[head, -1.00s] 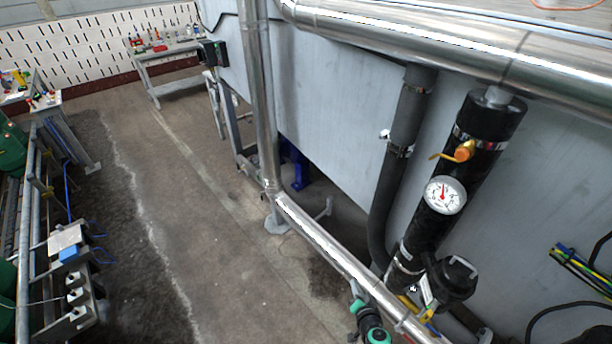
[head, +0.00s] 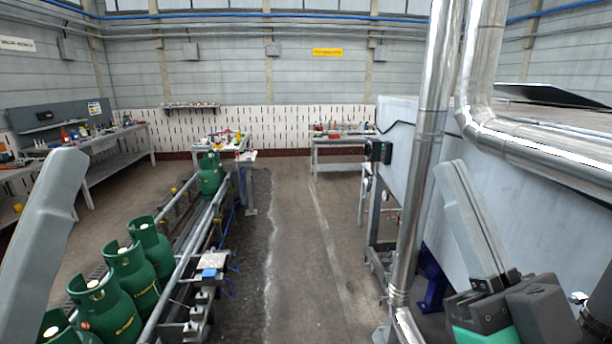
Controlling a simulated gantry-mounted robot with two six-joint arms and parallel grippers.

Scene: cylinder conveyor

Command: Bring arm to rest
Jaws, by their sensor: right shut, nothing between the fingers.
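My right gripper (head: 451,168) is raised at the lower right of the head view. Its long grey fingers point up and lie together, with nothing between them. It appears in front of the grey machine casing, just right of the vertical steel pipe (head: 428,150).
Green gas cylinders (head: 130,278) stand on a railed conveyor (head: 187,270) at the lower left. A concrete aisle (head: 300,240) runs clear down the middle. Workbenches (head: 340,140) stand at the back and left. The grey casing (head: 405,147) and steel pipes fill the right.

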